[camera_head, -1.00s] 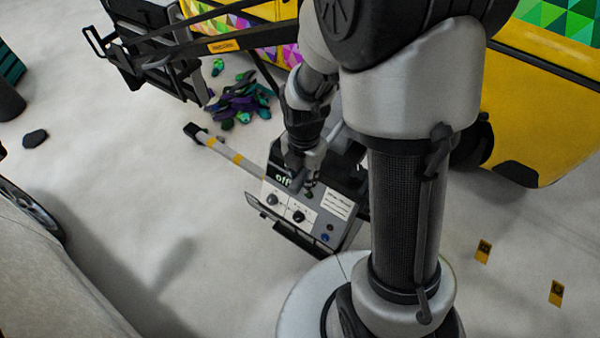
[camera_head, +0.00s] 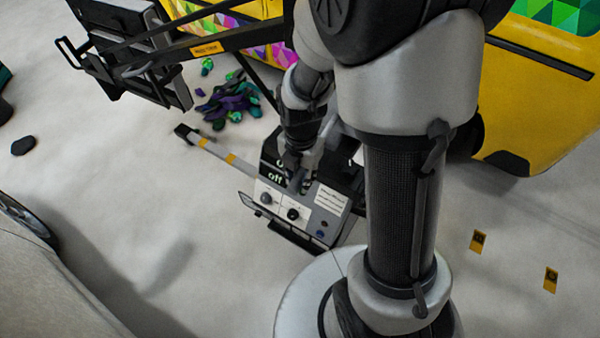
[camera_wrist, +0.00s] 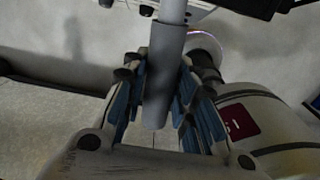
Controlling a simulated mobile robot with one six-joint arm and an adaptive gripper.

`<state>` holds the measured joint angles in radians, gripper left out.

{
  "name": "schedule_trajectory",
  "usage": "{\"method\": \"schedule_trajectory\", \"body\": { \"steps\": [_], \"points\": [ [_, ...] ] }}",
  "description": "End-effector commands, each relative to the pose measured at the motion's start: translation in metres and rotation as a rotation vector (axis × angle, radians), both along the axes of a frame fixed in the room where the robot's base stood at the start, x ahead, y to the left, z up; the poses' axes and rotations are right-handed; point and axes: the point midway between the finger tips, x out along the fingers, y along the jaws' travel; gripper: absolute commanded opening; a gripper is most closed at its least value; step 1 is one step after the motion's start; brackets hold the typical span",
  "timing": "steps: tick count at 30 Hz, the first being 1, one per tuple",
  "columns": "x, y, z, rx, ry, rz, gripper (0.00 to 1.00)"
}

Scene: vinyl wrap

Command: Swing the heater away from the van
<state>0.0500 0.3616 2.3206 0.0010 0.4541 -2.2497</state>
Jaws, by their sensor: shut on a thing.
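The heater, a black framed panel (camera_head: 135,60) with a bar handle at its left end, hangs on a dark boom (camera_head: 215,43) at the upper left in the head view. The yellow van (camera_head: 545,85) with coloured triangle wrap is behind and to the right. My gripper (camera_head: 298,170) is far from the panel, down at a control box (camera_head: 290,208) with knobs and an "off" label. In the wrist view my gripper (camera_wrist: 158,95) is shut around a grey round bar (camera_wrist: 166,50) between blue finger pads. The bar's far end is out of view.
A bar with yellow bands (camera_head: 215,150) sticks out left from the control box. A pile of dark wrap scraps (camera_head: 232,100) lies on the floor beside the van. A grey car (camera_head: 50,280) stands at the lower left.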

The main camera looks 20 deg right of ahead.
Motion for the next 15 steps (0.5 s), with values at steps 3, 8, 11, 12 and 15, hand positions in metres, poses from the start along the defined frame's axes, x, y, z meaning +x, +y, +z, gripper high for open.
{"method": "schedule_trajectory", "body": {
  "steps": [3, 8, 11, 12, 15],
  "points": [
    [-0.008, -0.001, -0.0012, 0.001, 0.017, -0.006, 0.02],
    [-0.01, -0.0028, -0.0012, 0.001, 0.017, -0.006, 0.02],
    [-0.0112, -0.0039, -0.0013, 0.001, 0.018, -0.005, 0.02],
    [-0.0117, -0.0044, -0.0013, 0.001, 0.018, -0.005, 0.02],
    [-0.013, -0.0055, -0.0014, 0.001, 0.018, -0.005, 0.02]
  ]
}}
